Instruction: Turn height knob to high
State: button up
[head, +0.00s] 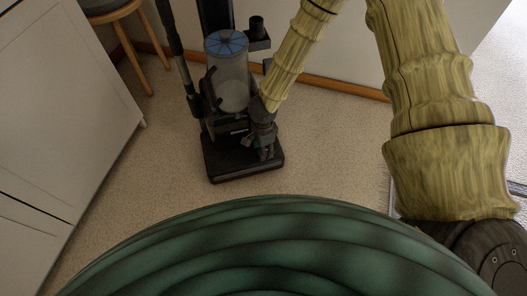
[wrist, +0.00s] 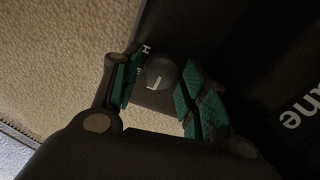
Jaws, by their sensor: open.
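The height knob (wrist: 160,71) is a round dark dial on the vacuum's black base, seen in the wrist view. A short pale mark shows on its lower part, and a pale letter H is printed just above its left side. My gripper (wrist: 158,82) is open, with one green-padded finger on each side of the knob. I cannot tell whether either finger touches it. In the head view, my gripper (head: 265,152) points down at the right part of the upright vacuum's base (head: 228,170). The knob cannot be made out there.
The vacuum's clear dust bin (head: 232,92) with a blue lid stands just left of my gripper. A white cabinet (head: 60,90) is at the left, and a wooden stool (head: 128,30) stands behind. Carpet (head: 325,150) is clear to the right of the vacuum.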

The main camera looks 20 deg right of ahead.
jog(key=shift+f, duration=0.3)
jog(key=c, duration=0.8)
jog(key=shift+o, duration=0.2)
